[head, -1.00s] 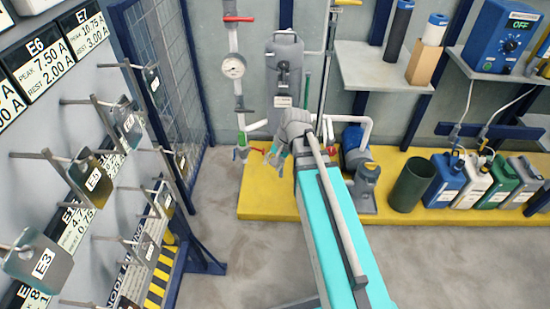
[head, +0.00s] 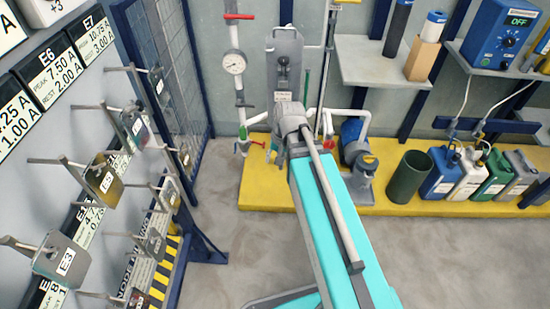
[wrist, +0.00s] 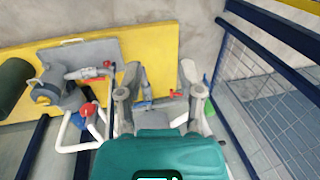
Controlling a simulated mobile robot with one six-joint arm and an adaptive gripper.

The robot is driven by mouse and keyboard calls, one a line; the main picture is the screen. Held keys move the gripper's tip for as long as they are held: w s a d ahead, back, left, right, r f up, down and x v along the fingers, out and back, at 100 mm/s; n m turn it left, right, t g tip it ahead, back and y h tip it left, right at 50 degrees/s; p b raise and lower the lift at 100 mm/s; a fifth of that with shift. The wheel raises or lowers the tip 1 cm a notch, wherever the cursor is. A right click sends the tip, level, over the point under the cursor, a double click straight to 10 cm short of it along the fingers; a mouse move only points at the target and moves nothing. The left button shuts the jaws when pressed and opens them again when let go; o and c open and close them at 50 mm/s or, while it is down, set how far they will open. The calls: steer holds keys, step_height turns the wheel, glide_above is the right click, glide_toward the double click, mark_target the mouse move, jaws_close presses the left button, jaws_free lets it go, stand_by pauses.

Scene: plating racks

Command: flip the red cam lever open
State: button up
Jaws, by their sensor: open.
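The red cam lever (head: 257,143) sticks out sideways at the foot of the gauge pipe in the head view, beside a green part (head: 243,133). In the wrist view a red lever (wrist: 175,92) lies between my fingertips, nearer the right finger. My gripper (wrist: 160,94) is open and empty, with a finger on each side of the picture's middle. In the head view my gripper (head: 275,152) is small and partly hidden by my arm, just right of the lever. I cannot tell whether a finger touches the lever.
A mesh fence (head: 158,75) stands left of the pipe, and a pressure gauge (head: 234,62) sits above. A grey wall-mounted unit (head: 283,65) is behind my gripper. A blue pump (head: 352,133) and a dark green bin (head: 409,177) stand right on the yellow platform (head: 262,190).

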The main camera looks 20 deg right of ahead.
steer(key=shift+s+f+n+h, duration=0.15)
steer(key=shift+s+n+h, duration=0.45)
steer(key=shift+s+n, duration=0.6)
steer(key=shift+s+d+n+h, duration=0.15)
steer(key=shift+s+n+h, duration=0.35)
steer(key=shift+s+n, duration=0.15)
steer(key=shift+s, duration=0.15)
